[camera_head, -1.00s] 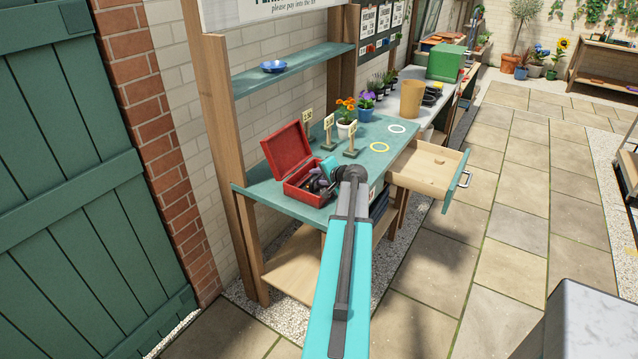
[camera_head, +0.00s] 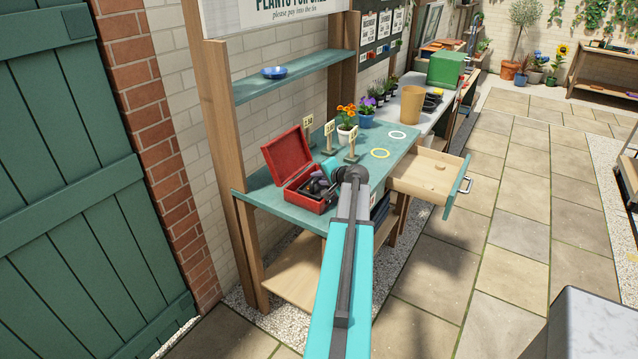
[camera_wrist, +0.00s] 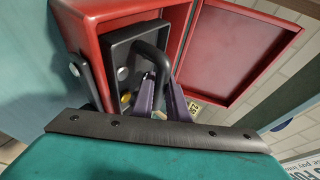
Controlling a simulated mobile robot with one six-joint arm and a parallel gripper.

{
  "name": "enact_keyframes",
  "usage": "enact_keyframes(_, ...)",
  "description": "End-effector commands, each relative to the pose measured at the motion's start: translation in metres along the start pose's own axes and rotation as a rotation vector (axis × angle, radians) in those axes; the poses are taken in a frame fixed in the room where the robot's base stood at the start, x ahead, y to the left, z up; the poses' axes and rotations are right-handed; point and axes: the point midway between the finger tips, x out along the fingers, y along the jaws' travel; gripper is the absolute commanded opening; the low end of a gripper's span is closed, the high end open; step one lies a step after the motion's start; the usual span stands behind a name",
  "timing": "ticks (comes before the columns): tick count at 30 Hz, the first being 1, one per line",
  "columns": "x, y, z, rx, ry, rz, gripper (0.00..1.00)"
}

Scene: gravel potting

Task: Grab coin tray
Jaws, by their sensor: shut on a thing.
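The coin tray (camera_wrist: 120,50) is a dark tray with a dark loop handle and several coins, seen in the wrist view. It sits at the opening of the red cash box (camera_head: 318,204), whose lid (camera_head: 287,155) stands open. In the head view the tray (camera_head: 308,189) shows as a dark shape near the box rim, partly hidden by my gripper. My gripper (camera_wrist: 163,90) has purple fingers shut on the tray's handle; in the head view it (camera_head: 318,182) is just over the box. I cannot tell whether the tray is clear of the box floor.
The box stands on a green bench (camera_head: 265,197). Price signs (camera_head: 352,147) and potted flowers (camera_head: 346,122) stand behind and right of it. An open drawer (camera_head: 430,174) juts out at the right. A blue bowl (camera_head: 274,72) sits on the shelf above.

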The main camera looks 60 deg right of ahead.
Motion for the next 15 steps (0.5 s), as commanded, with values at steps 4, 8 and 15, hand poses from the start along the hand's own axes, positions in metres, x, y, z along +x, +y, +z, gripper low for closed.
enact_keyframes(4,-0.009,-0.015,-0.004,-0.001,0.002,-0.003,0.00)
enact_keyframes(8,-0.017,-0.028,-0.007,-0.001,0.002,-0.003,0.00)
enact_keyframes(15,-0.032,-0.052,-0.013,0.000,0.002,-0.003,0.00)
